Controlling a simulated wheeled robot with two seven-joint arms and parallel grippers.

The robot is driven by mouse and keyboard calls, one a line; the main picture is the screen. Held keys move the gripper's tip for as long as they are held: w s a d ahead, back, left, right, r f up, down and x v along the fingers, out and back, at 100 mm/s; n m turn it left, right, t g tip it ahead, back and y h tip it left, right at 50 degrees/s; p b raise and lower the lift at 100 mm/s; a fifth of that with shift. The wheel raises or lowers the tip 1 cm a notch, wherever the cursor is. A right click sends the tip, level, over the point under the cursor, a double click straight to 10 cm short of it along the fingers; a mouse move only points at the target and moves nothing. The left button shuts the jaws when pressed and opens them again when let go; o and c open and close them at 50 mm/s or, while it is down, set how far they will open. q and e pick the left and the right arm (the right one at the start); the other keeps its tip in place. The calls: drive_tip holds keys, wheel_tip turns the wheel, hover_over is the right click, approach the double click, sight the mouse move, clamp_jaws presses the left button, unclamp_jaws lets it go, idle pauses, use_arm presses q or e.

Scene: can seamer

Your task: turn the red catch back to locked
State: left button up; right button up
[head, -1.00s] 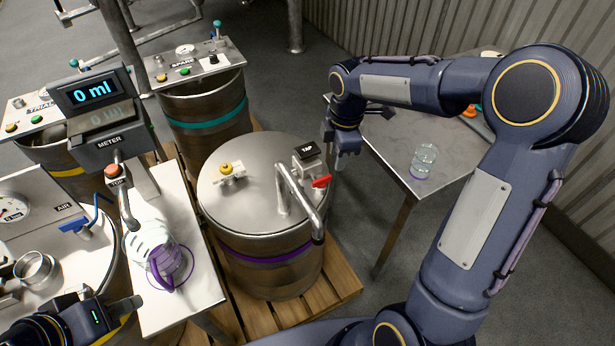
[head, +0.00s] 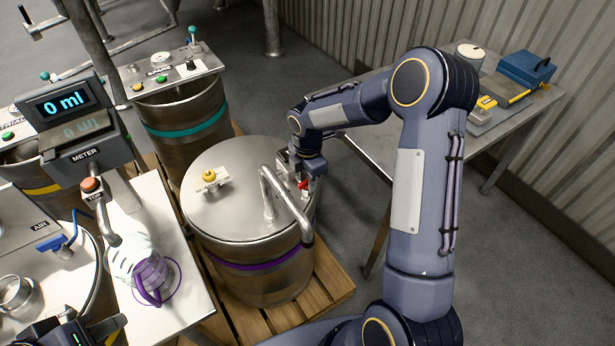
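The red catch (head: 303,184) is on the tap fitting at the right rim of the purple-banded steel drum (head: 235,222). Only a small part of it shows, below the gripper. My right gripper (head: 305,171) points down at the tap, in front of or touching the catch; I cannot tell whether its fingers close on it. The TAP label is hidden behind it. My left gripper (head: 108,327) is at the bottom left edge, partly cut off, away from the catch; its opening is not clear.
The bent steel pipe (head: 285,204) rises from the drum lid close to my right gripper. A yellow-knobbed valve (head: 209,177) is on the lid. A metal side table (head: 370,148) lies behind my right arm.

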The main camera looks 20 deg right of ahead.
clamp_jaws()
idle(0.4)
drive_tip(key=m+b, duration=0.1)
drive_tip(key=m, duration=0.3)
drive_tip(key=m+b, duration=0.1)
drive_tip(key=m, duration=0.2)
drive_tip(key=shift+m, duration=0.3)
drive_tip(key=m+b, duration=0.1)
drive_tip(key=m, duration=0.9)
drive_tip(key=shift+r, duration=0.1)
drive_tip(key=shift+m, duration=0.3)
